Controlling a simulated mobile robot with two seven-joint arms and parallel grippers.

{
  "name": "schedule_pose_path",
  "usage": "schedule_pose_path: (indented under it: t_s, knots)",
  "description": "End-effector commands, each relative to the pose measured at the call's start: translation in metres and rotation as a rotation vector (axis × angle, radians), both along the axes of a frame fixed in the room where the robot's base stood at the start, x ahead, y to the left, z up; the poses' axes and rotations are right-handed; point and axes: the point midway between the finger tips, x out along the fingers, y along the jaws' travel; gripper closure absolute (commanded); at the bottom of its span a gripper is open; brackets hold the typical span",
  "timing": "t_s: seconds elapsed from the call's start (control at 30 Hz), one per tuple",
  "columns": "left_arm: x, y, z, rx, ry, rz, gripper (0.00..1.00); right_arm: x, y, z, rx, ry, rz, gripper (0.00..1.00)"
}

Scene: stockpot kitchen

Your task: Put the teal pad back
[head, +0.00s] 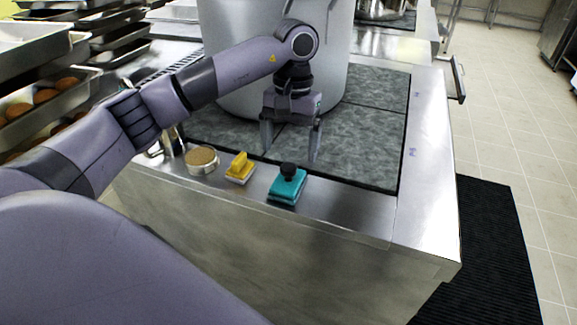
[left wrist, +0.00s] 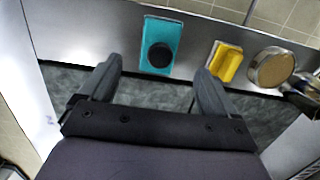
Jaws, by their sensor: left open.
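The teal pad (head: 287,188) with a round black knob lies on the steel front ledge of the counter. It also shows in the left wrist view (left wrist: 151,32), ahead of the fingers. My left gripper (head: 291,152) is open and empty, above the grey stone top and behind the pad. In the left wrist view its two fingers (left wrist: 158,82) stand apart, with the pad beyond the space between their tips. The fingers do not touch the pad. My right gripper is not in view.
A yellow-handled pad (head: 240,168) and a round tan-topped tin (head: 202,160) sit left of the teal pad on the ledge (head: 345,207). A large steel pot (head: 235,60) stands behind my left gripper. The ledge right of the pad is clear.

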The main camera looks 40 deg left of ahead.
Motion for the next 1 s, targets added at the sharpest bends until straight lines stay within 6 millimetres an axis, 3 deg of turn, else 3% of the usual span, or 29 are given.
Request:
schedule_pose_path:
  t_s: [0.1,0.3,1.0]
  knots:
    - [0.003,0.0,0.019,0.0,-0.002,0.001,0.09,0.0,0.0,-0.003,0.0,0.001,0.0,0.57]
    - [0.004,0.001,0.035,0.0,0.0,0.001,0.09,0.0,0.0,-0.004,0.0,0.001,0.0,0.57]
    - [0.004,0.001,0.036,0.0,0.001,0.0,0.09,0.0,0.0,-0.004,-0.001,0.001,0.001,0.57]
